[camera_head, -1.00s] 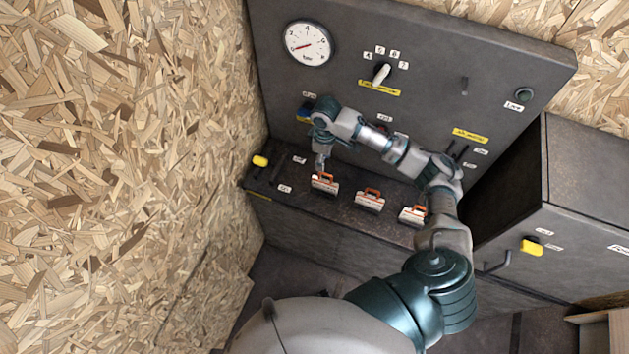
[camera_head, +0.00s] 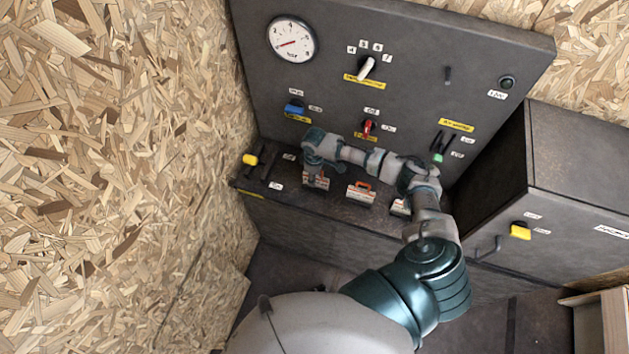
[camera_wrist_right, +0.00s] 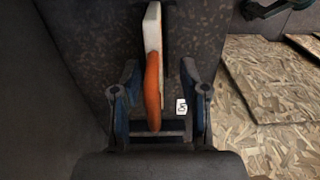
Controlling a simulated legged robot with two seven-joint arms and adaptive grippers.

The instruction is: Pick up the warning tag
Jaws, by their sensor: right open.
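Three tags with orange handles and white plates stand in a row on the dark ledge (camera_head: 335,207): the left tag (camera_head: 318,183), the middle tag (camera_head: 361,193) and the right tag (camera_head: 400,208). My right gripper (camera_head: 313,174) is over the left tag and partly hides it. In the right wrist view, the orange handle (camera_wrist_right: 153,92) of that tag lies between the spread fingers of my right gripper (camera_wrist_right: 160,95), with clear gaps on both sides. Its white plate (camera_wrist_right: 152,28) shows edge-on beyond. My left gripper is not in view.
The panel behind carries a gauge (camera_head: 291,40), a white selector (camera_head: 366,67), a blue knob (camera_head: 294,108) and a red knob (camera_head: 368,127). A yellow-knobbed lever (camera_head: 250,159) stands at the ledge's left end. A dark cabinet (camera_head: 580,180) stands right.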

